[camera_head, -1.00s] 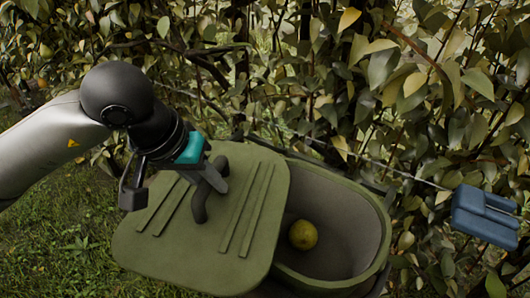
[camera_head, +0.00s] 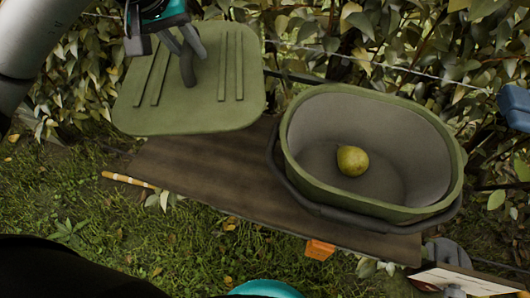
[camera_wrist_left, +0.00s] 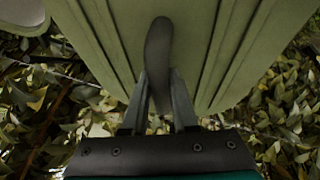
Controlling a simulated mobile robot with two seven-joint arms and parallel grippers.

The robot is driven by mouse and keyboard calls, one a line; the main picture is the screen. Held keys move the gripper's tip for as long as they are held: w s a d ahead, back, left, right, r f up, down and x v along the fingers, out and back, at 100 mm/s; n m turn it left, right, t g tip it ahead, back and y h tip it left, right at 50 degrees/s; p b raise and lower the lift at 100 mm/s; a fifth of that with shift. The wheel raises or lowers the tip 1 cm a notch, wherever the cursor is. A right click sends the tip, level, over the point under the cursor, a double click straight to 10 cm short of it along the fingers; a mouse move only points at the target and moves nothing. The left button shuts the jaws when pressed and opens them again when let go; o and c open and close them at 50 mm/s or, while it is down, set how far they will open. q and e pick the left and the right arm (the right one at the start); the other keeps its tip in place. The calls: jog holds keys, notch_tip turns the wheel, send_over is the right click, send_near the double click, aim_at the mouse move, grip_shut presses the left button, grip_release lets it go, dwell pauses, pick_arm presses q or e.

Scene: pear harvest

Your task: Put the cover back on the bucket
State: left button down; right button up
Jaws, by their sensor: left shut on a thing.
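The green cover (camera_head: 212,102) with raised ribs hangs at the upper left in the head view, left of the bucket and apart from it. My left gripper (camera_head: 187,50) is shut on the cover's dark curved handle; the left wrist view shows the fingers (camera_wrist_left: 160,95) on either side of the handle (camera_wrist_left: 158,50), with the ribbed cover (camera_wrist_left: 215,40) beyond. The green oval bucket (camera_head: 452,190) stands open at the right, with a grey inside and one yellow-green pear (camera_head: 352,160) on its floor. My right gripper is not in view.
The bucket stands on a brown board (camera_head: 230,190) whose left part is bare. An orange object (camera_head: 320,249) and a brown-and-white stick (camera_head: 128,180) lie near its edges. Leafy branches and a wire run behind. A blue object (camera_head: 516,106) is at the right edge.

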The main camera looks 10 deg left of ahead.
aim_at(194, 66)
pick_arm(q)
jog(key=shift+w, duration=0.1)
jog(key=shift+f, duration=0.2)
notch_tip(194, 66, down, 3)
jog(key=shift+f+b, duration=0.15)
jog(key=shift+b, duration=0.5)
jog(key=shift+f+b, duration=2.35)
jog(key=shift+f, duration=5.8)
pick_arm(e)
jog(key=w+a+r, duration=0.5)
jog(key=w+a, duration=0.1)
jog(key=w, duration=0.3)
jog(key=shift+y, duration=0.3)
pick_arm(q)
jog(key=shift+f, duration=0.1)
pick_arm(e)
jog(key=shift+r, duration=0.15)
